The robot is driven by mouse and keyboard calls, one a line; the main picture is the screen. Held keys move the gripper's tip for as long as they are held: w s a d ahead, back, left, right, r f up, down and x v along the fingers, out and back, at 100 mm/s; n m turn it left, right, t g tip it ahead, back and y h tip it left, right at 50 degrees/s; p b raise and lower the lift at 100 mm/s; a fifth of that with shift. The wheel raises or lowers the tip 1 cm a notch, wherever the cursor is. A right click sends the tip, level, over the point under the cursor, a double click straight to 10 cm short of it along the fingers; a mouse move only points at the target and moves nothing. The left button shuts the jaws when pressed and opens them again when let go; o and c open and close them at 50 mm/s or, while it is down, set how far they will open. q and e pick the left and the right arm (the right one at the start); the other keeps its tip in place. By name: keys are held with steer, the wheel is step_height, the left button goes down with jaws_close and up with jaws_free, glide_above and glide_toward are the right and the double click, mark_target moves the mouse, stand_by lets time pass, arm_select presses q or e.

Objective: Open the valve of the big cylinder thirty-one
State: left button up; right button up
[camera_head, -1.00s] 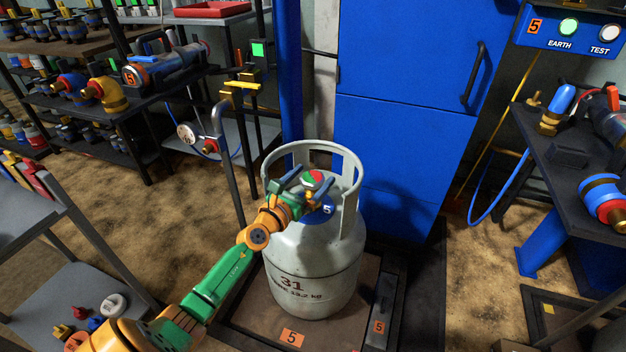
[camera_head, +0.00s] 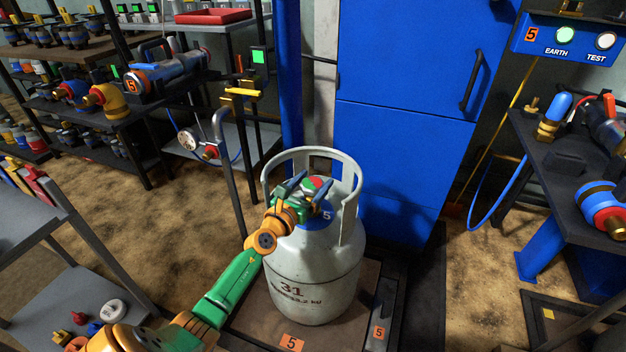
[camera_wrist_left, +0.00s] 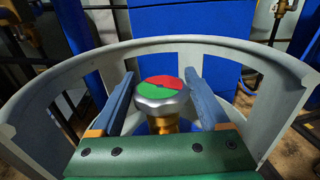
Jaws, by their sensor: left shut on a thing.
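The big grey cylinder (camera_head: 315,275) marked 31 stands upright on a low platform, with an open collar around its top. Its valve knob (camera_head: 319,183), red and green on top, sits inside the collar. It also shows in the left wrist view (camera_wrist_left: 161,90), with a silver rim and a brass stem. My left gripper (camera_head: 306,188) reaches into the collar from the left. Its two blue fingers stand on either side of the knob, shut on it. Parts of the knob's sides are hidden by the fingers in the head view. My right gripper is not in view.
The collar (camera_head: 348,205) rises around the gripper. A tall blue cabinet (camera_head: 400,150) stands behind. A gauge stand (camera_head: 190,140) and shelves are at the left. A workbench (camera_head: 570,195) with fittings is at the right, under an EARTH/TEST panel (camera_head: 568,35).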

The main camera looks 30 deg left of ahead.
arm_select(q)
steer(key=y+p, duration=0.1)
steer(key=n+y+p, duration=0.2)
steer(key=shift+r+g+y+p, duration=0.25)
steer(key=shift+g+y+p, duration=0.05)
steer(key=shift+g+p, duration=0.1)
steer(key=shift+f+n+y, duration=0.1)
steer(key=shift+n+y, duration=0.5)
steer(key=shift+f+n+g+y, duration=0.2)
steer(key=shift+n+g+y, duration=0.55)
steer(key=shift+y, duration=0.25)
steer(key=shift+n+g+y, duration=0.65)
steer(key=shift+n+y, duration=0.2)
steer(key=shift+y, duration=0.35)
steer(key=shift+n+g+y, duration=0.3)
steer(key=shift+y, duration=0.1)
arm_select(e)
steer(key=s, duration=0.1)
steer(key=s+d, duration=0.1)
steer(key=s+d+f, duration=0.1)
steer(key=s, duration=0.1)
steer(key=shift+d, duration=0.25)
arm_select(q)
steer(key=shift+b, duration=0.3)
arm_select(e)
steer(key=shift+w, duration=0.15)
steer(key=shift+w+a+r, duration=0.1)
